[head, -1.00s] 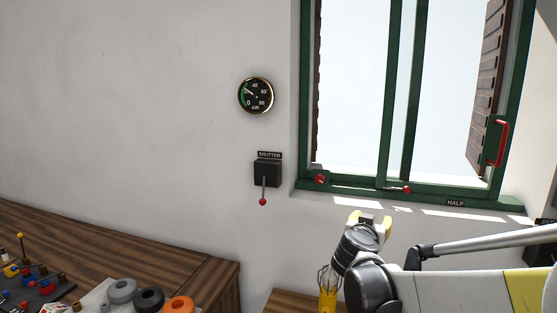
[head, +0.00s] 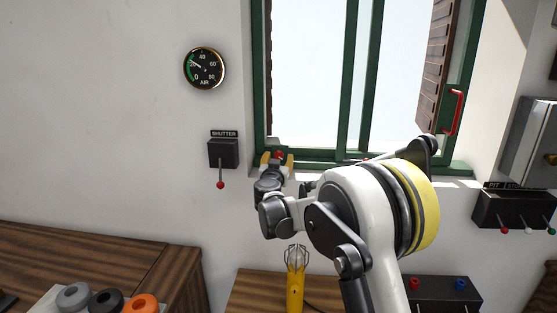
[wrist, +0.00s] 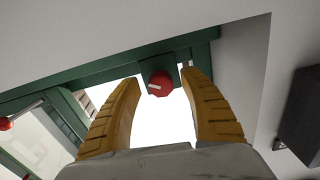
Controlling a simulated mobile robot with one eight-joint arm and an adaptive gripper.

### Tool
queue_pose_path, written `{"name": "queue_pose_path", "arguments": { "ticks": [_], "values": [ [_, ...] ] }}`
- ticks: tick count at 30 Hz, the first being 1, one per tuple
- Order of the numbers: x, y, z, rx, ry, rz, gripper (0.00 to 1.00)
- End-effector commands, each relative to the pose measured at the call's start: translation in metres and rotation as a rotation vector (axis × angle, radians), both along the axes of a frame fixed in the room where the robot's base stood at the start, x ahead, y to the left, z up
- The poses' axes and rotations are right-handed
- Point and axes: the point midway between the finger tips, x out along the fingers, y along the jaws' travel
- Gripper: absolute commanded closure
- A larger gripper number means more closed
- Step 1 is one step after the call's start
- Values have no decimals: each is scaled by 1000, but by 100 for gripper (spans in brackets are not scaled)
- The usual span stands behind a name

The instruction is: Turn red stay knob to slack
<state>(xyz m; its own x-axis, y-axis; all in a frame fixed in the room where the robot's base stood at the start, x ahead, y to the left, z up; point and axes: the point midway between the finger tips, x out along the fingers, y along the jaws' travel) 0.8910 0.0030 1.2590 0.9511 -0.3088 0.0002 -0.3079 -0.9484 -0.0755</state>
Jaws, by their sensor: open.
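The red stay knob (head: 279,154) sits at the lower left corner of the green window frame. In the wrist view the knob (wrist: 160,84) is a red faceted disc with a white pointer mark, on a dark green mount. My gripper (head: 277,160) is open at the knob, with its yellow fingers spread to either side. In the wrist view the knob shows between the fingertips, with a gap on both sides and no clear contact. How far the fingertips reach along the knob's depth I cannot tell.
A shutter box (head: 223,153) with a red-tipped lever hangs left of my gripper. A round air gauge (head: 204,68) is above it. A yellow caged lamp (head: 295,280) stands below my arm. Another red part (wrist: 5,123) is on the frame. A lever panel (head: 515,210) is at right.

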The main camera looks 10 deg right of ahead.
Motion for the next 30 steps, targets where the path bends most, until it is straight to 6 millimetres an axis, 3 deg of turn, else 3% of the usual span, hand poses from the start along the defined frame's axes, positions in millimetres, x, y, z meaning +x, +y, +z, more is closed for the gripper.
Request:
{"name": "queue_pose_path", "arguments": {
  "ticks": [12,17,30],
  "values": [
    [9,-3,0,0,0,0,50],
    [9,-3,0,0,0,0,99],
    [9,-3,1,-33,11,0,100]
  ]
}}
